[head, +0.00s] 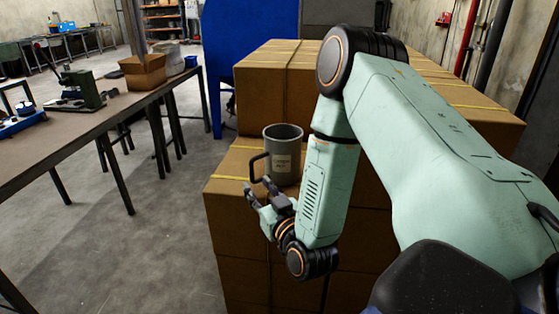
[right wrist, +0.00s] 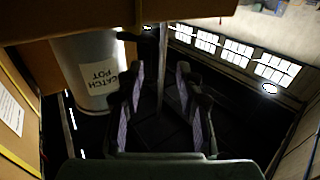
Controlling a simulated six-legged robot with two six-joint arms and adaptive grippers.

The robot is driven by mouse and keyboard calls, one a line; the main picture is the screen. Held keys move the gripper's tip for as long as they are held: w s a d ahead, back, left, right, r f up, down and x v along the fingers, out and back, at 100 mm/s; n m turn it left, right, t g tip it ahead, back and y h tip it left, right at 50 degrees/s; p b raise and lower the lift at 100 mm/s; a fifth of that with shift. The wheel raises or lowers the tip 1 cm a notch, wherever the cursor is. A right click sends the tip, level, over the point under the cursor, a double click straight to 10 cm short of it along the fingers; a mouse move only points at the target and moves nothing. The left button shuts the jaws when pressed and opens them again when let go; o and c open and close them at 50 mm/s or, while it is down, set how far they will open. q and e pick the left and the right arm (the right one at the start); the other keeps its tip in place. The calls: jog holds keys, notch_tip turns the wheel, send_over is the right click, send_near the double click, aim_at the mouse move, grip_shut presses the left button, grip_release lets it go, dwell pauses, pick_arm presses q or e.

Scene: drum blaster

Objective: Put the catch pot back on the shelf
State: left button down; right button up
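The catch pot (head: 284,160) is a grey mug-like pot with a label and a dark handle on its left side. It stands upright on a cardboard box in the head view. My right gripper (head: 260,188) is just in front of and below the handle. In the right wrist view the pot (right wrist: 88,75) shows its "CATCH POT" label at left. There my right gripper (right wrist: 161,95) has its fingers apart, with the upright handle bar (right wrist: 163,65) showing between them. I cannot tell whether a finger touches it. My left gripper is out of view.
Stacked cardboard boxes (head: 262,95) rise behind the pot. A long workbench (head: 100,118) at left carries an open carton (head: 143,72) and tools. A blue cabinet (head: 250,25) stands behind. A shelf unit (head: 163,14) is far back. Grey floor between bench and boxes is clear.

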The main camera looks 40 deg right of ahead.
aim_at(253, 177)
jog(key=x, duration=0.6)
jog(key=shift+d, duration=0.45)
grip_shut()
dwell(0.5)
